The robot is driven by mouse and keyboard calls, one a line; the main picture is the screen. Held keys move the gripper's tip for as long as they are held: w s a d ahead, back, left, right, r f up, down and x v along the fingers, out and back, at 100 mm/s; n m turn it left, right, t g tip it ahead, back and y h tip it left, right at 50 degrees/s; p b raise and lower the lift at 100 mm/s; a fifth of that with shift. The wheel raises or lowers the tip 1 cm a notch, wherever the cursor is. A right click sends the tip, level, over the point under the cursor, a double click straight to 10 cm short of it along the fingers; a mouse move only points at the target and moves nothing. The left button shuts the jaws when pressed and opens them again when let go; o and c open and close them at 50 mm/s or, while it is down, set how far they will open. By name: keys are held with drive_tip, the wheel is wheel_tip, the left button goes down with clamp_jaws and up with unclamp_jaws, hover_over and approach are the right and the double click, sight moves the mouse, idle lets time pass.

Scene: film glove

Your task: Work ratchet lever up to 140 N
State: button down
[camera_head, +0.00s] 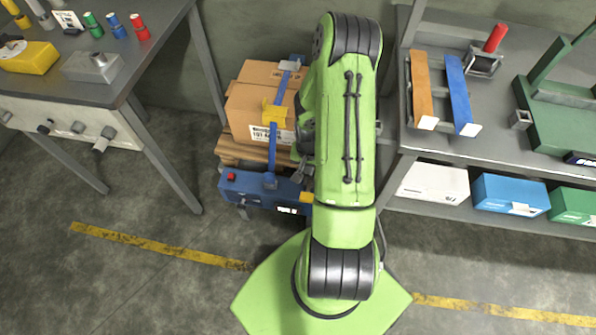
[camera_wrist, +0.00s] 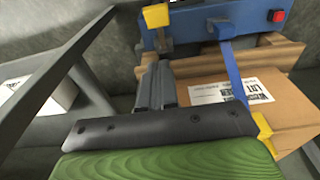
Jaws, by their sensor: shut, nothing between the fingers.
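A blue unit (camera_head: 255,188) with a red button (camera_head: 231,177) stands at the front of a pallet. A yellow piece (camera_head: 306,197) at its right end looks like the lever's grip, but I cannot be sure. It also shows in the wrist view (camera_wrist: 156,15), at the unit's left. A blue strap (camera_head: 272,148) with a yellow fitting (camera_head: 273,113) runs over a cardboard box (camera_head: 248,105). My gripper (camera_head: 301,172) is shut and empty beside the box, partly hidden by my arm. In the wrist view its fingers (camera_wrist: 160,68) point towards the unit, apart from the yellow piece.
The box sits on a wooden pallet (camera_head: 240,153) between a left bench (camera_head: 60,85) and a right bench (camera_head: 460,145). The right bench carries an orange bar (camera_head: 420,85), a blue bar (camera_head: 459,90) and a green frame. Boxes fill its lower shelf.

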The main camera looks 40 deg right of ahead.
drive_tip(key=b, duration=0.3)
hover_over(306, 202)
drive_tip(key=w+d, duration=0.2)
drive_tip(key=d, duration=0.1)
drive_tip(key=f, duration=0.9)
drive_tip(key=shift+w+f, duration=0.15)
drive_tip(key=shift+w, duration=0.05)
drive_tip(key=f, duration=0.2)
drive_tip(key=a+f+b, duration=0.1)
drive_tip(key=shift+s+f, duration=0.35)
drive_tip(key=shift+s, duration=0.05)
drive_tip(key=shift+s+a+f, duration=0.1)
drive_tip(key=shift+f, duration=0.15)
drive_tip(key=shift+f, duration=0.1)
drive_tip(key=shift+s+a+f+b, duration=0.35)
drive_tip(key=shift+a+f+b, duration=0.1)
drive_tip(key=shift+f+b, duration=0.25)
drive_tip(key=shift+s+a+f+b, duration=0.35)
drive_tip(key=shift+a+f+b, duration=0.1)
drive_tip(key=shift+f+b, duration=0.2)
drive_tip(key=shift+s+a+f+b, duration=0.25)
drive_tip(key=shift+f+b, duration=0.25)
drive_tip(key=shift+f, duration=0.2)
drive_tip(key=shift+s+a+f+b, duration=0.15)
drive_tip(key=shift+a+f+b, duration=0.1)
drive_tip(key=shift+f+b, duration=0.35)
drive_tip(key=shift+s+a+f, duration=0.1)
drive_tip(key=shift+f, duration=0.05)
